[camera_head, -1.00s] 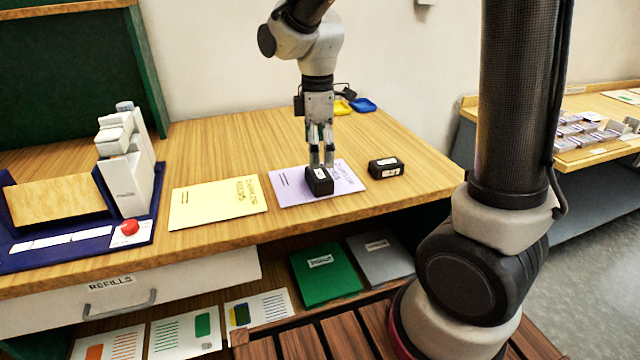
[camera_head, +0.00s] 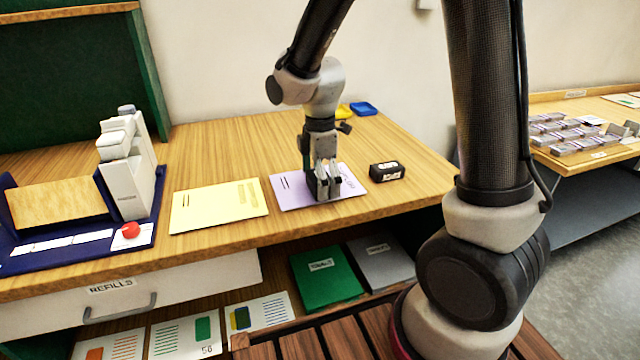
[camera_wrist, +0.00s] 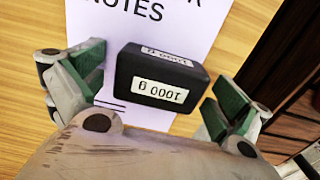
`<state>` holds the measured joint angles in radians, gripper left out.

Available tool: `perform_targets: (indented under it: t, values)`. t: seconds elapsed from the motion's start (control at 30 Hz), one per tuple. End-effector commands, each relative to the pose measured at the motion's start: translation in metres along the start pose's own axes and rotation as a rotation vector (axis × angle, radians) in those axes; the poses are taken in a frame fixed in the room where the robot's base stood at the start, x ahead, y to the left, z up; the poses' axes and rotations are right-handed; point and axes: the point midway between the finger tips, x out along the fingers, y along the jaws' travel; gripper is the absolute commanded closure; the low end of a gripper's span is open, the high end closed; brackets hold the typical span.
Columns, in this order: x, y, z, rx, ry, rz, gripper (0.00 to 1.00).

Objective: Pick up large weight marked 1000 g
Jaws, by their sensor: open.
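The black weight, labelled 1000 g on two faces (camera_wrist: 160,80), lies on a pale purple sheet (camera_head: 290,193) whose print includes NOTES. My gripper (camera_head: 325,193) is low over this sheet and hides most or all of the weight in the head view. In the wrist view my gripper (camera_wrist: 158,95) is open, with one green-padded finger on each side of the weight. A second black block with white labels (camera_head: 386,171) sits on the table to the right of the sheet.
A yellow sheet (camera_head: 218,206) lies left of the purple one. A blue tray with a white device (camera_head: 128,185) stands at far left. Small yellow and blue trays (camera_head: 363,108) are behind my gripper. The table's front edge runs close to the purple sheet.

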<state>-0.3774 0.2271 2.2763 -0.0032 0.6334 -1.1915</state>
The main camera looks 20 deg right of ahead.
Motion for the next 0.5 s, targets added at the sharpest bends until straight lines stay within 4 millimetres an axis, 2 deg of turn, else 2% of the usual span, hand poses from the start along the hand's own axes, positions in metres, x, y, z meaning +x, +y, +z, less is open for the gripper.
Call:
perform_targets:
  t: [0.07, 0.5]
  values:
    - [-0.0002, 0.0000, -0.0001, 0.000, 0.000, 0.000, 0.02]
    - [-0.0004, 0.0001, -0.0001, 0.000, 0.000, 0.000, 0.82]
